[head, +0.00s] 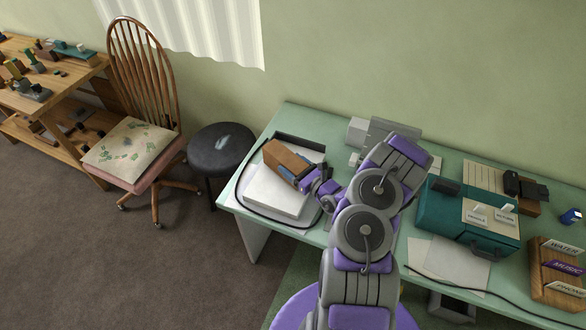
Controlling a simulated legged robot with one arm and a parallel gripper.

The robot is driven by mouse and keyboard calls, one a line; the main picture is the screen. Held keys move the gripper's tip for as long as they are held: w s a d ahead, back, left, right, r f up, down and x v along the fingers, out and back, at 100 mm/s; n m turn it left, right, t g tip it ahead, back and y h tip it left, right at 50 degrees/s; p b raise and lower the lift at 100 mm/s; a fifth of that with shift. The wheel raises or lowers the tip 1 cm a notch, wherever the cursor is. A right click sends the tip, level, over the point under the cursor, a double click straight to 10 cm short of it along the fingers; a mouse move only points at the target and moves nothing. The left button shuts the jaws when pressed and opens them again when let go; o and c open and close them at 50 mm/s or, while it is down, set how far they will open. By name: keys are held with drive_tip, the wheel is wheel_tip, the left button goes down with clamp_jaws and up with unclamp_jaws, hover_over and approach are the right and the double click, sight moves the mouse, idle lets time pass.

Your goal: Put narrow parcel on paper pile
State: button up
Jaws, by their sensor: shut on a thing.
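The narrow parcel, a brown box (285,157), is at the left end of the green desk. My gripper (305,179) is shut on its right end. The parcel is over or on the back part of a thick white stack (266,196), which looks like the paper pile. I cannot tell whether the parcel touches the stack. My gripper hides the parcel's right end and part of the stack's back right.
The green desk (330,239) also holds a teal box (458,222), loose white sheets (447,266) and a wooden sorter (556,272) at right. Grey boxes (357,130) stand behind my arm. A dark stool (218,150) and a wooden chair (147,95) stand left of the desk.

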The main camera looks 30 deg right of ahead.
drive_tip(key=shift+f, duration=0.45)
drive_tip(key=o, duration=1.5)
